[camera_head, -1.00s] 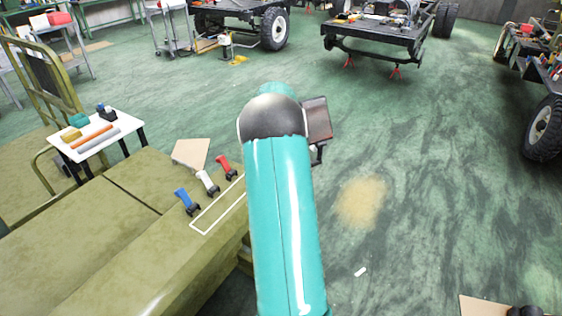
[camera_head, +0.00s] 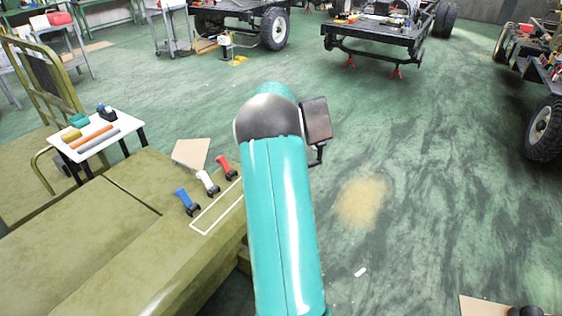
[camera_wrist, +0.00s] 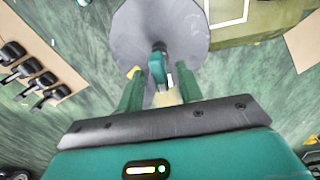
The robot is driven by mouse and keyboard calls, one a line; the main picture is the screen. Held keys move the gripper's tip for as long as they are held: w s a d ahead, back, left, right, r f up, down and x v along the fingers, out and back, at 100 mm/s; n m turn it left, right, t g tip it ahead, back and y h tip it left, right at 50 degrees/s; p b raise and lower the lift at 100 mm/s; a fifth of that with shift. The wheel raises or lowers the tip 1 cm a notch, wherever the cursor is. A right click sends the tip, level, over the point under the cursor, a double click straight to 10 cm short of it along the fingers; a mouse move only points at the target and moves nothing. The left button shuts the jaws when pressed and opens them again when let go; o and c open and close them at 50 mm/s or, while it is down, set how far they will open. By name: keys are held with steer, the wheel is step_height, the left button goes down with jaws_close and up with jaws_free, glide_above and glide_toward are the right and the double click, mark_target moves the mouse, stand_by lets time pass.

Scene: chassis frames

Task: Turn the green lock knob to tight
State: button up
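The green lock knob (camera_wrist: 158,68) shows in the wrist view, in front of a round grey disc (camera_wrist: 190,30) with a dark shaft at its far end. A small yellow mark (camera_wrist: 133,72) shows near the disc's edge. My gripper (camera_wrist: 160,78) is open. Its two green fingers appear on either side of the knob, with gaps visible on both sides. I cannot tell how deep the knob lies between the fingers. In the head view the knob and my gripper are hidden behind my teal arm.
An olive bench (camera_head: 90,235) holds blue (camera_head: 182,196), white (camera_head: 206,180) and red (camera_head: 224,165) levers beside a white outline. A small white table (camera_head: 97,140) stands at left. In the wrist view, a board (camera_wrist: 45,50) with several dark-ended objects is at left. Floor on the right is mostly clear.

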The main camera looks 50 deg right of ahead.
step_height(320, 180, up, 14)
stand_by(0.6)
steer(key=shift+f, duration=0.15)
stand_by(0.3)
steer(key=a+r+n+t, duration=0.1)
steer(key=a+r+n, duration=0.35)
steer(key=a, duration=0.95)
steer(key=a+r+n+t, duration=0.25)
steer(key=a+r, duration=0.25)
steer(key=a, duration=0.8)
steer(key=s+a+f+n+t, duration=0.1)
steer(key=s+a+n, duration=0.4)
steer(key=a, duration=0.6)
steer(key=s+a+f+n+t, duration=0.1)
steer(key=s+a+f+n, duration=0.2)
steer(key=s+a, duration=0.6)
steer(key=shift+a+f+n, duration=0.15)
steer(key=shift+a+n, duration=0.75)
steer(key=shift+n, duration=0.2)
